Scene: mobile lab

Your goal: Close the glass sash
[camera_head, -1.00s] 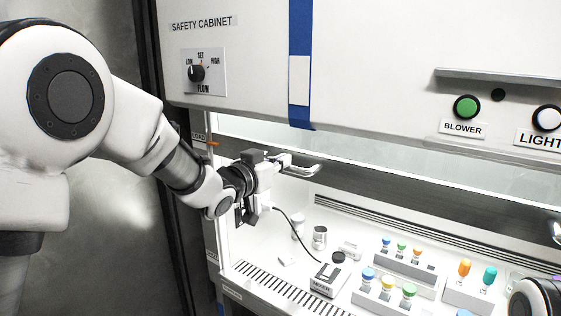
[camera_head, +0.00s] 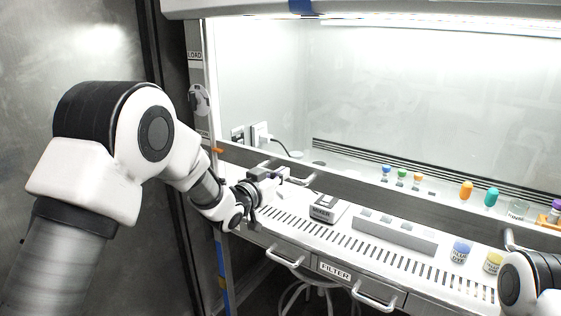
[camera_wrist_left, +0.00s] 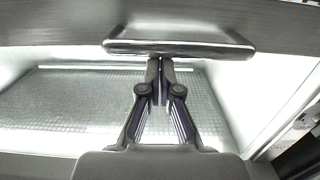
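The glass sash (camera_head: 300,75) hangs partly lowered, its grey bottom rail (camera_head: 390,190) still above the worktop. A bar handle (camera_head: 300,178) sticks out near the rail's left end. My left gripper (camera_head: 277,177) is at this handle. In the left wrist view the handle (camera_wrist_left: 215,48) runs across the picture. The left fingertips (camera_wrist_left: 160,64) are close together at its lower edge; whether the bar lies between them is not clear. A second handle (camera_head: 509,240) shows at the right, near my right wrist. My right gripper's fingers are not seen.
A mixer (camera_head: 324,211), a grey rack (camera_head: 395,234) and jars (camera_head: 461,251) stand on the worktop (camera_head: 345,236), seen below the rail. Colour-capped vials (camera_head: 402,174) show through the glass. Drawers with handles (camera_head: 284,257) are below the front edge.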

